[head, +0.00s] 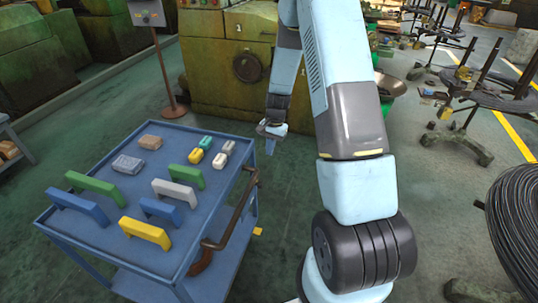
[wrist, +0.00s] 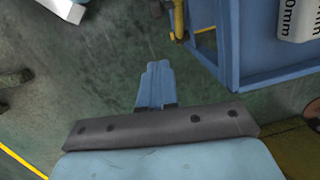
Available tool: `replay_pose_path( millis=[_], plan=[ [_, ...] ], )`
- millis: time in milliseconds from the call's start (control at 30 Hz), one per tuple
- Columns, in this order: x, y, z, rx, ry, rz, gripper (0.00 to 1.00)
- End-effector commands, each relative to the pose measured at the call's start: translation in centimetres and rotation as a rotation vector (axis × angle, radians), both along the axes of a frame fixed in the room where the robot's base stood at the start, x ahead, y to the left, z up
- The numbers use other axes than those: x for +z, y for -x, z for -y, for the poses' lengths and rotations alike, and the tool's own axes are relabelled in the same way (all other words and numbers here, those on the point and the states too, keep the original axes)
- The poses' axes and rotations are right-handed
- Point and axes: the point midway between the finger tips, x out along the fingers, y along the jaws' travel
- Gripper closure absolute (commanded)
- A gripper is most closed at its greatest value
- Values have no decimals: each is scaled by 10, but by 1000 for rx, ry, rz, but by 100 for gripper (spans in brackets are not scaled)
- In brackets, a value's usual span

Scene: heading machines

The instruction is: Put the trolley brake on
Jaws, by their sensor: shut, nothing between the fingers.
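The blue trolley (head: 110,236) stands at the left in the head view, and its blue frame (wrist: 232,40) shows at upper right in the wrist view. A brown bent handle (head: 236,220) runs along its right side. A small yellow tab (head: 258,231) sticks out low on that side; it may be the brake, but I cannot tell its position. My gripper (head: 272,130) is near the trolley's far right corner, apart from the tab. In the wrist view its fingers (wrist: 155,83) are together and empty, over the floor.
Several blocks and bracket-shaped parts, among them a yellow one (head: 145,232), lie on the trolley top. A green machine (head: 235,75) stands behind. Wire coils (head: 515,225) and a wheeled stand (head: 458,145) are at the right. Green floor is free beside the trolley.

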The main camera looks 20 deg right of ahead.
Motion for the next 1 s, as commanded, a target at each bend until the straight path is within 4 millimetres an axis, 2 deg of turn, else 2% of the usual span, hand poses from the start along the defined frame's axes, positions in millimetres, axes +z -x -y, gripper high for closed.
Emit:
replay_pose_path(
  millis=[500,700,1000],
  plan=[
    [-84,8,-15,1,-1,-3,100],
    [-97,23,-30,2,0,-1,100],
    [-103,30,-36,1,0,0,100]
  ],
)
